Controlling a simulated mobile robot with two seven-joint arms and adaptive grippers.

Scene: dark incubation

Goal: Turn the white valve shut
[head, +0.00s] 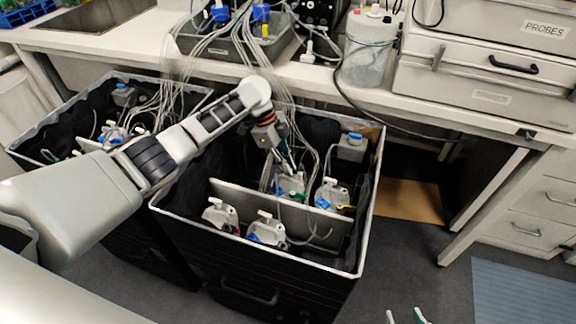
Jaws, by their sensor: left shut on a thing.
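My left gripper (286,166) reaches down into the right-hand black crate (258,253). It is shut at the top of a white valve (290,186) behind the grey divider; its fingers partly hide the handle, so I cannot tell how far it is turned. Another white valve (332,193) stands to its right, and two more, one at front left (219,214) and one at front middle (267,230), sit in front of the divider. My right gripper (405,315) shows only its two fingertips at the bottom edge, apart and with nothing between them.
Thin tubes (228,44) run from the bench down into the crates and crowd around my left gripper. A second black crate (78,97) stands at left. Floor right of the crates is open.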

